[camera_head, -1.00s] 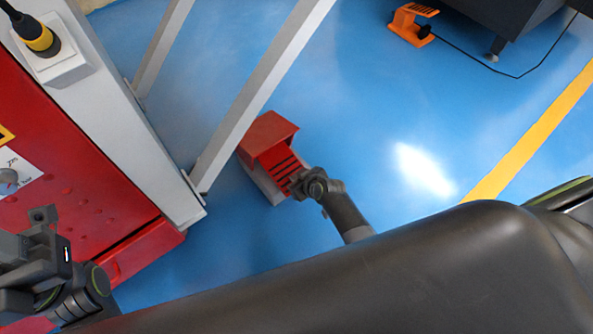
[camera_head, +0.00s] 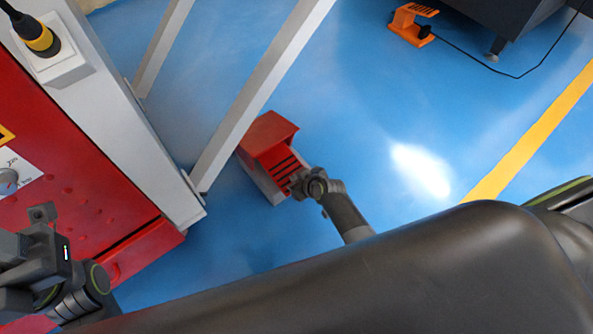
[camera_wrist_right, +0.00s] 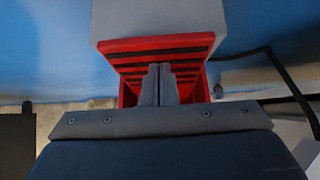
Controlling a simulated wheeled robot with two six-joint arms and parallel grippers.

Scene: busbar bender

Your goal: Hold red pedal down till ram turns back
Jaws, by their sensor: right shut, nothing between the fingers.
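The red pedal (camera_head: 268,135) stands on the blue floor beside the foot of a grey frame post, with a red hood over its ribbed plate. In the right wrist view the red plate with black ribs (camera_wrist_right: 150,52) fills the top middle. My right gripper (camera_head: 296,184) is at the pedal's open side; its shut, empty fingers (camera_wrist_right: 159,72) lie over the ribbed plate and look to touch it. How far the plate is pressed I cannot tell. My left gripper (camera_head: 40,235) is at the lower left, in front of the red machine; its fingers are unclear. The ram is not in view.
The red machine (camera_head: 60,190) with a grey frame (camera_head: 255,95) stands at the left. An orange pedal (camera_head: 411,24) with a black cable lies at the top right by a dark cabinet (camera_head: 500,15). Blue floor between is clear. A dark cable (camera_wrist_right: 290,85) shows in the wrist view.

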